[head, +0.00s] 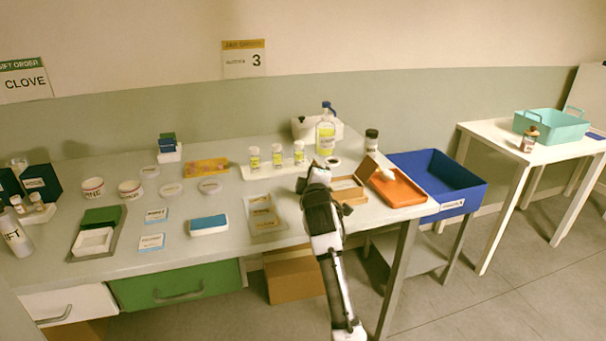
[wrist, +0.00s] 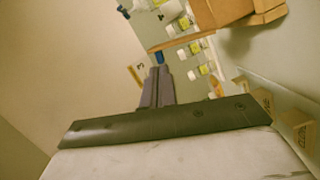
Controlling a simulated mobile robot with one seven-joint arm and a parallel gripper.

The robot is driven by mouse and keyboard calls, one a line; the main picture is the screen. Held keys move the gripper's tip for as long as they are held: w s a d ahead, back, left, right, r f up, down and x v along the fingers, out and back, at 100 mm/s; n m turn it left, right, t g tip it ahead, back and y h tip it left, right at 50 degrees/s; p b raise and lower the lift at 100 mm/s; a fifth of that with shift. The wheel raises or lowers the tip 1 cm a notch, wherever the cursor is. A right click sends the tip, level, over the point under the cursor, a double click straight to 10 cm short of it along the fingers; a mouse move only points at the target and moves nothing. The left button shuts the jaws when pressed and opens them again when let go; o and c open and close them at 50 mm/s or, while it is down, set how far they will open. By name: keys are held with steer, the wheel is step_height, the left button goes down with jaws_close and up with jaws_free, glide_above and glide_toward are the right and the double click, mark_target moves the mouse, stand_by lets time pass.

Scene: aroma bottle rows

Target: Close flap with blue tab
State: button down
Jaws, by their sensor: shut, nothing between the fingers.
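A small open tan box (head: 350,192) sits near the right end of the long table, with a tan flap (head: 367,168) standing tilted up on its right side. In the wrist view, a tan panel (wrist: 185,42) is seen nearly edge-on, and a small blue tab (wrist: 159,58) shows beside its end, just past my fingertips. My gripper (wrist: 158,72) is shut and empty. In the head view my gripper (head: 318,168) is just left of the box, and my arm hides part of that area. I cannot tell whether my fingers touch the tab.
An orange tray (head: 405,195) with a white item lies right of the box. A dark-capped jar (head: 371,140) stands behind it. A deep blue bin (head: 455,203) is further right. Several yellow-labelled bottles (head: 277,156) and a larger bottle (head: 325,137) stand behind my gripper.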

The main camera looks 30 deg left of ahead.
steer(key=shift+w+d+f+m+g+y+p, duration=0.25)
steer(key=shift+w+d+f+m+g, duration=0.6)
steer(key=shift+m, duration=1.2)
steer(key=shift+w+d+f+m+g+y+p, duration=0.15)
steer(key=shift+w+d+f+m+g, duration=0.35)
steer(key=shift+w+d+m, duration=1.15)
steer(key=shift+w+d+f+m+g+y+p, duration=0.25)
steer(key=shift+w+f+m+g, duration=0.4)
steer(key=shift+m, duration=1.85)
steer(key=shift+w+r, duration=0.1)
steer(key=shift+w, duration=0.05)
steer(key=shift+d, duration=0.1)
